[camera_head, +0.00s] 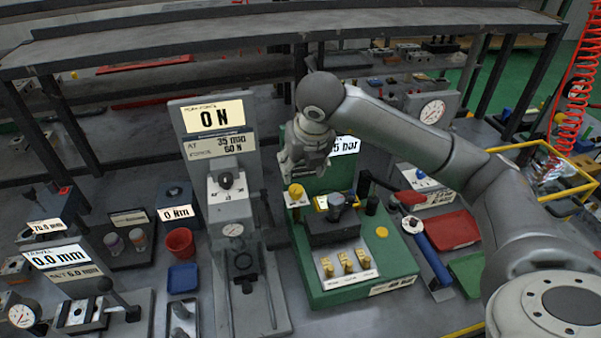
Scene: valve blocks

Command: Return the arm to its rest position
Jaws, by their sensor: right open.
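My right arm comes in from the right and reaches over the workbench. Its gripper (303,165) is open and points down above the back left part of the green test stand (310,281). A yellow-topped knob (296,192) is just below the fingers. I cannot tell the exact gap between them, and I see nothing held. The stand carries a dark block (333,229) and several brass fittings (346,263) in front of it. The arm hides part of the stand's sign. My left gripper is not in view.
Left of the green stand is a grey force tester (210,131) reading 0 N. A red cup (180,243) and blue tray (183,278) lie farther left. Right are a blue-handled tool (427,257), a red tray (453,231) and a green tray (467,273). A shelf (150,50) spans the back.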

